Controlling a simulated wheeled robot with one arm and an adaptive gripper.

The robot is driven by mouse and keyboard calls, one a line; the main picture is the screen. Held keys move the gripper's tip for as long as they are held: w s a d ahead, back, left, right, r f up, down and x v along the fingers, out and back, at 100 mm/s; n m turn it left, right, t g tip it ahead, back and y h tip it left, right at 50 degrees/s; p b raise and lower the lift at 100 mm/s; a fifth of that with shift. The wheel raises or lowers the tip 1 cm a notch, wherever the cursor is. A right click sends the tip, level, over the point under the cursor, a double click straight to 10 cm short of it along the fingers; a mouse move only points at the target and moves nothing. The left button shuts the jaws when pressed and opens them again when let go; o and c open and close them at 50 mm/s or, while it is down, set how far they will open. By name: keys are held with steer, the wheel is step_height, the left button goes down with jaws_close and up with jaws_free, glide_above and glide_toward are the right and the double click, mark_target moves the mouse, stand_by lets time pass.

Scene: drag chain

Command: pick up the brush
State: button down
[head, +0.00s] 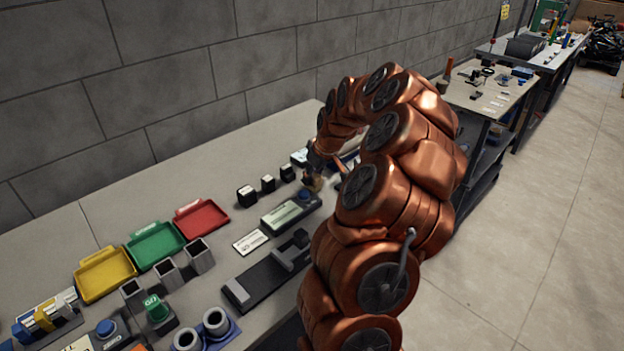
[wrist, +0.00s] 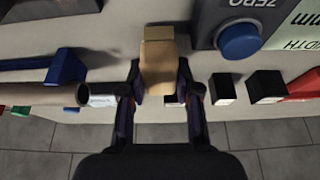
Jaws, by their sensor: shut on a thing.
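The brush (wrist: 158,62) shows in the wrist view as a tan, wood-coloured piece between the two fingers of my gripper (wrist: 159,75). The fingers are shut on it, one on each side. In the head view the brush (head: 313,184) is a small brownish shape under my gripper (head: 316,168), just behind the grey-green gauge. My arm and gripper hide part of it there. I cannot tell whether it touches the table.
The gauge with a blue knob (wrist: 240,40) is close on the right in the wrist view. Several black blocks (head: 247,195) stand left of the gripper in the head view. A tan rod (wrist: 40,95) lies left in the wrist view. Red, green and yellow trays (head: 202,219) sit farther left.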

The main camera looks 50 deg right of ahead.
step_height(320, 180, up, 9)
steer(key=shift+r+b, duration=0.2)
steer(key=shift+b, duration=0.9)
